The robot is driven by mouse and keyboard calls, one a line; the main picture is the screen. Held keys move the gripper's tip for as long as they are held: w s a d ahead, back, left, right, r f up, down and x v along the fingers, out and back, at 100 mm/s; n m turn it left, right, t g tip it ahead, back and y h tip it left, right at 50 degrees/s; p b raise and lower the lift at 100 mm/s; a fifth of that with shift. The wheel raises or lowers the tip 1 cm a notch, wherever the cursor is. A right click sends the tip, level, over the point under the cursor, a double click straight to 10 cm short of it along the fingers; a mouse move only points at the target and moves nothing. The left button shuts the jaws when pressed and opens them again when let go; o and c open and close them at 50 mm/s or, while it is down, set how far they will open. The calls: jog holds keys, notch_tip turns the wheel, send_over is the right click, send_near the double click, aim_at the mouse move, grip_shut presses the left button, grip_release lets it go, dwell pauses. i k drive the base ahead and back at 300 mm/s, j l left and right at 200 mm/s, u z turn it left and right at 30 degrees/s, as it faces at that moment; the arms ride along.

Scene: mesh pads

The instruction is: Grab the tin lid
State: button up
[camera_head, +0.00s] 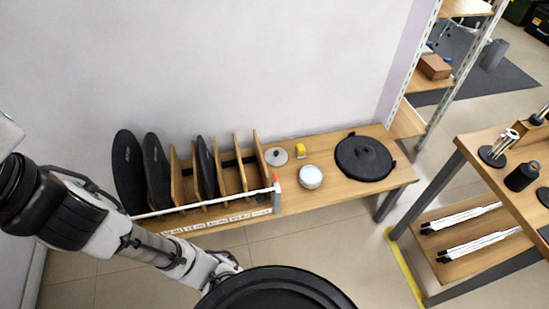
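A small round grey lid with a dark knob (276,157) lies flat on the wooden bench, just right of the rack; it looks like the tin lid. A round pale tin or jar (311,176) with a whitish top stands to its right and nearer to me. My gripper (226,267) is low in the picture, in front of the bench and well apart from the lid. Its fingers are small and partly covered by a large dark round shape at the bottom edge, so I cannot tell whether they are open.
A wooden rack (234,173) holds several upright black discs left of the lid. A small yellow object (300,151) sits close to the lid's right. A large black round pad (364,158) lies farther right. A second wooden table (500,175) stands at the right.

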aim_at(276, 156)
jog(key=i+l+u, duration=0.15)
jog(key=l, duration=0.35)
jog(key=i+l+u, duration=0.2)
jog(key=l, duration=0.3)
jog(key=l+u, duration=0.15)
jog(key=l, duration=0.35)
jog(key=i+j, duration=0.3)
jog(key=i, duration=0.2)
